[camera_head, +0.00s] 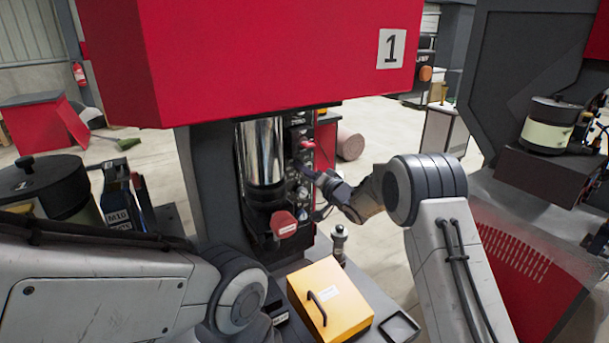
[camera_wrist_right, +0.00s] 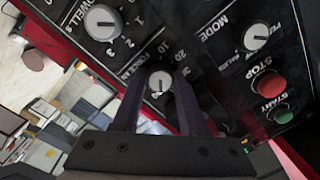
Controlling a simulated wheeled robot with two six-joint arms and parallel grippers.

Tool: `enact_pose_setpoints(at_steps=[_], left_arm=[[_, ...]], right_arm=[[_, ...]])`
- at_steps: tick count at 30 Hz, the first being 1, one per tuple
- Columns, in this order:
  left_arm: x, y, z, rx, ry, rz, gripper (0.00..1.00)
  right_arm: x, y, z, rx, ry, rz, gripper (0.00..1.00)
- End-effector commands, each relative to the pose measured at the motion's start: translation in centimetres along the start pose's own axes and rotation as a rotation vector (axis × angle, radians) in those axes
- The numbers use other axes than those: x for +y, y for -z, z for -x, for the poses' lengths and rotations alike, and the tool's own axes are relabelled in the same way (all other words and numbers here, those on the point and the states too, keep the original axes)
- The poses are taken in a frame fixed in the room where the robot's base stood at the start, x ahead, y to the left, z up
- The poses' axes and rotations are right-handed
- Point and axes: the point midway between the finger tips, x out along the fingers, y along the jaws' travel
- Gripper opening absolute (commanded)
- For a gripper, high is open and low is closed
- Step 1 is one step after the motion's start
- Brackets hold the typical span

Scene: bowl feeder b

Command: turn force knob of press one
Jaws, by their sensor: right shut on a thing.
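Press one (camera_head: 270,60) is the red-topped machine with a "1" plate in the head view. Its dark control panel (camera_head: 301,132) faces right of the shiny cylinder. In the right wrist view the force knob (camera_wrist_right: 160,82) is a small pale round knob with a dark pointer line, with 10, 20 and 30 marked around it. My right gripper (camera_head: 309,172) reaches the panel from the right. Its two fingers are either side of the force knob in the wrist view (camera_wrist_right: 158,88), shut on it. My left arm comes in at lower left; its gripper fingers do not show.
On the panel, a dwell knob (camera_wrist_right: 103,22) is at upper left and a mode knob (camera_wrist_right: 256,36) at right, with a red stop button (camera_wrist_right: 272,84) and green start button (camera_wrist_right: 283,114) nearby. A yellow box (camera_head: 330,300) stands in front of the press.

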Motion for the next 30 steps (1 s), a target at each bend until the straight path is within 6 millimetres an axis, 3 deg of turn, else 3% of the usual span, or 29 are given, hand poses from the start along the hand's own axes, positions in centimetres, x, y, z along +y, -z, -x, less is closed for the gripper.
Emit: enact_pose_setpoints(at_steps=[9,30], left_arm=[[-0.3,-0.2,-3.6,0.0,0.0,-0.002,0.4],[-0.7,-0.5,-9.8,0.0,0.0,-0.002,0.4]], right_arm=[[0.3,-0.2,0.0,-0.006,-0.009,0.273,0.0],[0.2,-0.2,0.0,-0.027,-0.039,0.938,0.0]])
